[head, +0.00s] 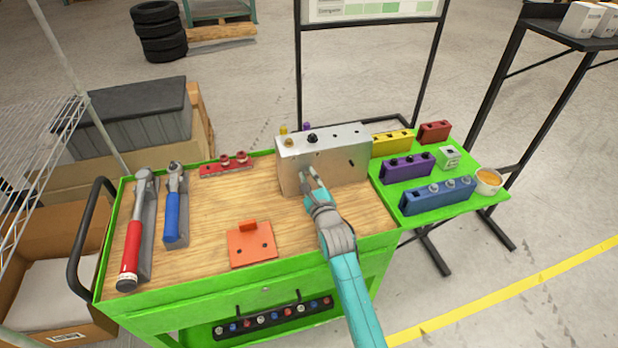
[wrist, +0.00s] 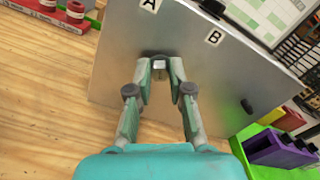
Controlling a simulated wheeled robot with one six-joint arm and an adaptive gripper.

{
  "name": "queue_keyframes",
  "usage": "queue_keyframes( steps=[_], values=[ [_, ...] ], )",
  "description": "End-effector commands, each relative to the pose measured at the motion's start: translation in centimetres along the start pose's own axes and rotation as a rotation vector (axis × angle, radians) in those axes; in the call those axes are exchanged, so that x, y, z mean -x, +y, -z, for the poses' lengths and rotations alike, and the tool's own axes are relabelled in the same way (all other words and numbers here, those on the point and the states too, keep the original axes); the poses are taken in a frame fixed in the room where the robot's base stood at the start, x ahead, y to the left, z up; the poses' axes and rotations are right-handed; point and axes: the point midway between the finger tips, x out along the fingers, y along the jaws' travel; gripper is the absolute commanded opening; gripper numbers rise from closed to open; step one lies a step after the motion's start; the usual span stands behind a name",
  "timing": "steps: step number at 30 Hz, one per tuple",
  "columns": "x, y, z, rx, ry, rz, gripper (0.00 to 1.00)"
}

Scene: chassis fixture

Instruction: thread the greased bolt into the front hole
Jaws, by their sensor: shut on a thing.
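The silver chassis block (head: 345,172) stands at the back of the wooden worktop, with its front face towards me. My gripper (head: 311,178) is in front of the left part of that face. In the wrist view my gripper (wrist: 160,75) is shut on a bolt (wrist: 160,65), whose small grey end shows between the fingertips below the letter A. A dark rounded edge shows just beyond the fingertips; I cannot tell how far the bolt is in a hole. Another dark spot (wrist: 247,106) on the front face lies to the right, below B.
A red-handled ratchet (head: 130,245) and a blue-handled one (head: 172,212) lie at the left. An orange plate (head: 250,245) lies near the front. A green side shelf (head: 415,215) at right holds coloured bolt racks and an orange-filled cup (head: 488,180). Bare wood surrounds the plate.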

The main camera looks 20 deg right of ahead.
Motion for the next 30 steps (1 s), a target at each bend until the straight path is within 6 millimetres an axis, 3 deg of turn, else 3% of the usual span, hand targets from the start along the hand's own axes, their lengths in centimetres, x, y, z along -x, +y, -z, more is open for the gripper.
queue_keyframes(
  steps=[9, 17, 18, 21, 30],
  values=[
    [-0.18, -0.19, -0.31, -0.260, -0.007, 0.002, 0.00],
    [-0.18, -0.18, -0.29, -0.287, -0.006, 0.002, 0.00],
    [-0.18, -0.18, -0.29, -0.287, -0.006, 0.002, 0.22],
    [-0.17, -0.16, -0.26, -0.286, -0.006, 0.001, 0.47],
    [-0.08, -0.06, -0.05, -0.285, -0.001, 0.000, 0.49]
  ],
)
